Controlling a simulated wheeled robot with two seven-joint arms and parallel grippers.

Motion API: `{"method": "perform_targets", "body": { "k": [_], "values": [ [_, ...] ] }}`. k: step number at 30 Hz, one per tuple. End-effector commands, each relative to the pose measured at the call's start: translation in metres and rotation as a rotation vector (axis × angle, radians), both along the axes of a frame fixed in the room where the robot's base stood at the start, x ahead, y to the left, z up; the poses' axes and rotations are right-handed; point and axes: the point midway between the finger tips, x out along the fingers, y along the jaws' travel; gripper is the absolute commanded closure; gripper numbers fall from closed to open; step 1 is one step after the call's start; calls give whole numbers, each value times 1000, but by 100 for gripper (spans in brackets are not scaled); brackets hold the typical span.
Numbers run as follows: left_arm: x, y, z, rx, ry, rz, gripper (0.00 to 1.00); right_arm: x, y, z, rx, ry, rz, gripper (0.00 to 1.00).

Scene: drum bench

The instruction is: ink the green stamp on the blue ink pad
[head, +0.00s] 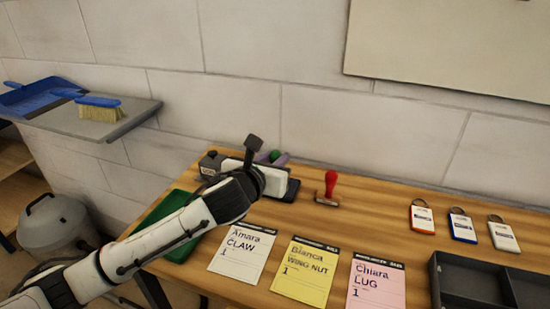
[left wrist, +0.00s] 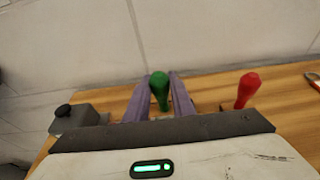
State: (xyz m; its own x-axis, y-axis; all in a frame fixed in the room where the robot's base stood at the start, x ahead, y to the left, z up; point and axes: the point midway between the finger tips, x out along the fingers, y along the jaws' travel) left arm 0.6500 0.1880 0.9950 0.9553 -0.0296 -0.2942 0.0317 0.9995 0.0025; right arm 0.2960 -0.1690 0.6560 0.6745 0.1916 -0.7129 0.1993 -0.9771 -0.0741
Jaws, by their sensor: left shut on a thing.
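My left gripper (head: 277,157) stands over the back of the wooden bench. Its purple fingers are shut on the green stamp (left wrist: 159,90), whose green handle stands upright between them in the left wrist view. The handle also shows in the head view (head: 274,155), partly behind my wrist. The stamp's base is hidden, so I cannot tell whether it touches anything. A dark, flat-looking edge (head: 292,190) shows just right of my wrist; I cannot tell whether it is the blue ink pad. No clearly blue pad surface shows. My right gripper is not in view.
A red-handled stamp (head: 331,185) stands close to the right. A dark grey box with a knob (left wrist: 80,118) is to the left. Three cards, including a yellow one (head: 304,270), lie in front. Key tags (head: 462,226) and a dark tray (head: 442,282) are farther right.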

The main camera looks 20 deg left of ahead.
Motion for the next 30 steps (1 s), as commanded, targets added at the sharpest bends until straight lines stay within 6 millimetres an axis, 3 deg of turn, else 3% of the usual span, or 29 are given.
{"method": "perform_targets", "body": {
  "k": [30],
  "values": [
    [0,0,-13,0,2,0,100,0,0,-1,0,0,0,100]
  ]
}}
